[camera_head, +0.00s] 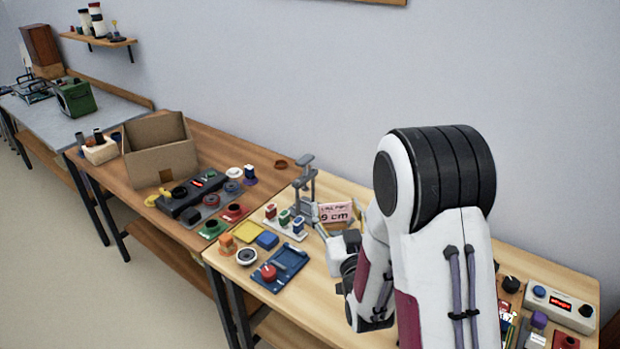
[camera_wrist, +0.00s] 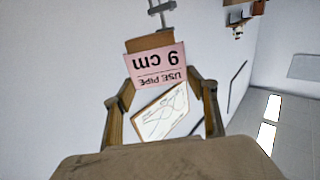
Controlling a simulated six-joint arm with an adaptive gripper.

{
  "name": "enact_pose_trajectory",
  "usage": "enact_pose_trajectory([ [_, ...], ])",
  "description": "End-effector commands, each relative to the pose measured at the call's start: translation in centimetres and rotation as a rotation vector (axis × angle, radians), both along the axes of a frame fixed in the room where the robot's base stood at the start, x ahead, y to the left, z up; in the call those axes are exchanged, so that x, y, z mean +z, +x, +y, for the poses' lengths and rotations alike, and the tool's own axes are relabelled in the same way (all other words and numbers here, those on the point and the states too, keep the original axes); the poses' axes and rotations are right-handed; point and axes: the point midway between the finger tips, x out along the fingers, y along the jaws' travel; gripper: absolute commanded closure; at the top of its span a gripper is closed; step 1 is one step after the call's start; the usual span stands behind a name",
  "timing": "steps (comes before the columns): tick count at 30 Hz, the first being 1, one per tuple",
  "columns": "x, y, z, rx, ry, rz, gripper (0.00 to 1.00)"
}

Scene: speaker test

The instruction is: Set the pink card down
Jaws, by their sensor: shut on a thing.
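The pink card (camera_head: 335,212) reads "USE PIPE 9 cm" and has a brown backing behind its top edge. In the wrist view the pink card (camera_wrist: 155,68) shows upside down between the tips of my gripper (camera_wrist: 159,80), which is shut on it from both sides. In the head view my gripper (camera_head: 338,225) is at the card's lower edge, partly hidden by my wrist. The card is upright or slightly tilted, beside the grey stand (camera_head: 305,190). I cannot tell whether its bottom touches the table.
The light wooden table (camera_head: 314,268) has a rack of coloured pieces (camera_head: 285,222), a blue tray (camera_head: 280,268) and a yellow pad (camera_head: 249,232). A control box (camera_head: 558,306) stands at the right. A cardboard box (camera_head: 157,148) stands on the farther table.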

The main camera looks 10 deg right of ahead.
Motion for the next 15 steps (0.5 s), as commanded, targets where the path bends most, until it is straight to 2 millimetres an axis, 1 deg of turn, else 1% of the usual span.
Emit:
enact_pose_trajectory([
  [5, 0.0, 0.0, 0.3, 0.005, 0.0, 0.0, 0.61],
  [8, -0.2, 0.0, 1.0, 0.017, 0.0, 0.001, 0.61],
  [11, -0.7, -0.1, 2.3, 0.039, 0.0, 0.003, 0.61],
  [14, -1.5, -0.1, 4.2, 0.07, 0.0, 0.003, 0.61],
  [15, -1.9, -0.1, 5.1, 0.083, 0.0, 0.003, 0.61],
])
